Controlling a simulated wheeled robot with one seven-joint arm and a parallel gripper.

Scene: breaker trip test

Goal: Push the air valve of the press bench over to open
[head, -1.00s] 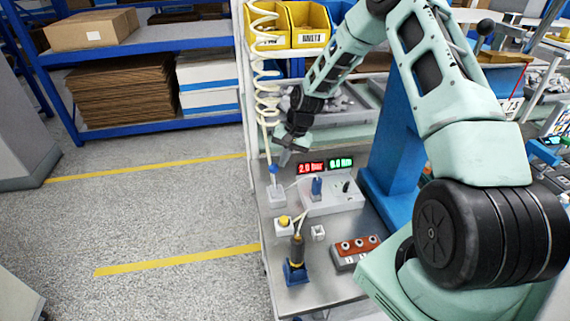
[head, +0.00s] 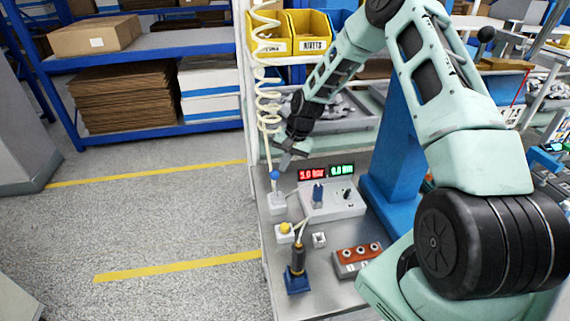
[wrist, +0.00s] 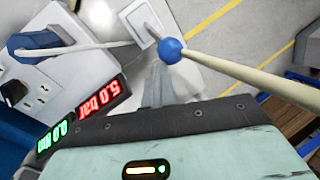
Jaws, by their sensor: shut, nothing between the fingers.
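The air valve is a lever with a blue ball knob (head: 275,175) on a small white base (head: 278,205), at the left rear of the steel bench (head: 335,290). In the wrist view the blue knob (wrist: 170,50) is just beyond the fingertips, and its stem runs down to the white base (wrist: 146,22). My gripper (head: 283,160) is shut and empty, right beside the knob; it also shows in the wrist view (wrist: 158,72). I cannot tell whether it touches the knob. The red display (wrist: 99,96) reads 5.0 bar.
A green display (head: 342,170) reads near zero beside the red one. A white test box (head: 340,208) with a blue plug stands right of the valve. A yellow button (head: 285,228), a screwdriver in a blue stand (head: 297,280) and a cream coiled hose (head: 267,75) are close by.

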